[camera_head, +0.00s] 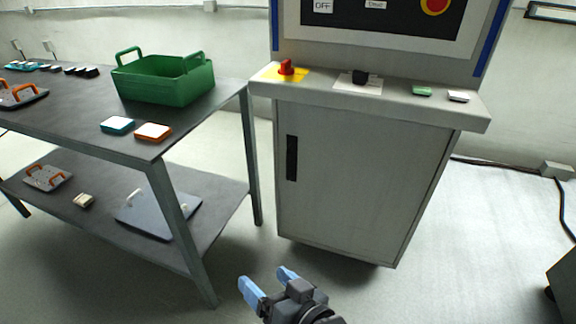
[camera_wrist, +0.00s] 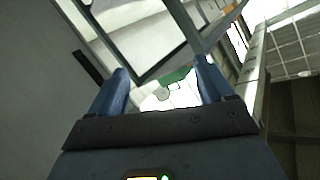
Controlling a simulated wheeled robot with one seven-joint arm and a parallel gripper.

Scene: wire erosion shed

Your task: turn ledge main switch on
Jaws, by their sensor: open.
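The machine's ledge (camera_head: 325,92) runs along the front of a grey cabinet, below a dark control panel. A red rotary switch (camera_head: 287,68) on a yellow plate sits at the ledge's left end. A black switch (camera_head: 361,77) on a white plate is to its right. I cannot tell which of the two is the main switch, nor read its setting. My gripper (camera_head: 269,282) has blue fingers, open and empty, low in front of the cabinet and well below the ledge. The fingers also show in the wrist view (camera_wrist: 165,88), with nothing between them.
A green box (camera_head: 422,91) and a white box (camera_head: 458,96) lie on the ledge's right part. A dark table (camera_head: 75,108) with a green crate (camera_head: 165,82) stands at left. The cabinet has a black handle (camera_head: 291,158). Floor in front is clear.

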